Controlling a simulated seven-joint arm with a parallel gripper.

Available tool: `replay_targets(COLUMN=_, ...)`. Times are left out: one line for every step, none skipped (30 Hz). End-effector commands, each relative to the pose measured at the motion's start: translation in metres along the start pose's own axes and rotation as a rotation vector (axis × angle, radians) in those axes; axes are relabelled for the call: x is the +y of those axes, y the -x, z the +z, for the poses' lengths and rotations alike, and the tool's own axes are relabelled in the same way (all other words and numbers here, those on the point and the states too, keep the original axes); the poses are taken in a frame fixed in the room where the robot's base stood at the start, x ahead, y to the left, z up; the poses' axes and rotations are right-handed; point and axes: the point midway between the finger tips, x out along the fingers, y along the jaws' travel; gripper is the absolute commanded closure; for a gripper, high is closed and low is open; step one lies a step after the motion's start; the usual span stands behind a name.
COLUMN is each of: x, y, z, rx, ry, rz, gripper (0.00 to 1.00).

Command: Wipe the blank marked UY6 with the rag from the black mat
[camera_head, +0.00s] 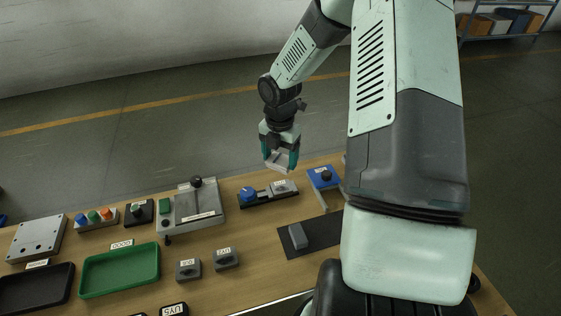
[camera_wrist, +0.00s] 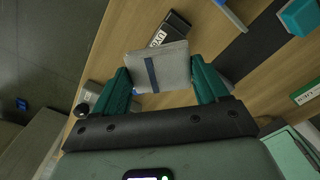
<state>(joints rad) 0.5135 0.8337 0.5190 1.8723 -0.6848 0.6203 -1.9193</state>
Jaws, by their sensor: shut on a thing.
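My gripper (camera_head: 279,158) is shut on a folded pale grey rag (camera_wrist: 157,68) with a dark blue stripe. It holds the rag above the far edge of the table, and the rag also shows between the fingers in the head view (camera_head: 277,163). In the wrist view a black piece with a white label (camera_wrist: 168,30) lies just beyond the rag, partly hidden by it; I cannot read its label surely. In the head view a grey blank with a white label (camera_head: 281,187) sits in a dark holder below my gripper. The black mat (camera_head: 316,241) bears a grey block-like thing (camera_head: 298,236).
A blue knob (camera_head: 248,194) stands on the holder's left end. A blue fixture (camera_head: 322,178) stands right of it. A grey plate fixture with a lever (camera_head: 190,210), small labelled blocks (camera_head: 225,259) and a green tray (camera_head: 120,270) stand to the left. My arm hides the table's right side.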

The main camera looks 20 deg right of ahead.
Motion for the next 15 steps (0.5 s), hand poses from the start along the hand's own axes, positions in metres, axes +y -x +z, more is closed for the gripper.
replay_targets(x=0.000, y=-0.002, z=0.000, rx=0.001, ry=-0.001, rz=-0.001, gripper=0.60)
replay_targets(x=-0.001, y=-0.003, z=0.000, rx=0.001, ry=-0.001, rz=-0.001, gripper=0.60)
replay_targets(x=-0.001, y=-0.004, z=0.000, rx=0.002, ry=-0.001, rz=-0.001, gripper=0.60)
replay_targets(x=-0.001, y=-0.006, z=0.000, rx=0.002, ry=-0.001, rz=-0.002, gripper=0.60)
replay_targets(x=-0.001, y=-0.008, z=0.000, rx=0.002, ry=-0.001, rz=-0.002, gripper=0.60)
replay_targets(x=-0.001, y=-0.011, z=0.000, rx=0.002, ry=-0.001, rz=-0.002, gripper=0.60)
replay_targets(x=0.000, y=-0.013, z=0.000, rx=0.002, ry=-0.001, rz=-0.001, gripper=0.60)
replay_targets(x=0.000, y=-0.016, z=0.000, rx=0.002, ry=-0.001, rz=-0.001, gripper=0.60)
replay_targets(x=0.000, y=-0.019, z=0.000, rx=0.002, ry=0.000, rz=0.000, gripper=0.60)
replay_targets(x=0.000, y=-0.022, z=-0.001, rx=0.003, ry=0.000, rz=-0.001, gripper=0.60)
replay_targets(x=0.000, y=-0.025, z=-0.001, rx=0.003, ry=0.000, rz=-0.002, gripper=0.60)
replay_targets(x=-0.001, y=-0.029, z=0.000, rx=0.002, ry=0.000, rz=-0.002, gripper=0.60)
replay_targets(x=0.000, y=-0.031, z=0.000, rx=0.002, ry=0.000, rz=-0.001, gripper=0.60)
replay_targets(x=0.000, y=-0.034, z=0.000, rx=0.002, ry=0.000, rz=-0.001, gripper=0.60)
replay_targets(x=0.000, y=-0.037, z=0.000, rx=0.002, ry=-0.001, rz=0.000, gripper=0.60)
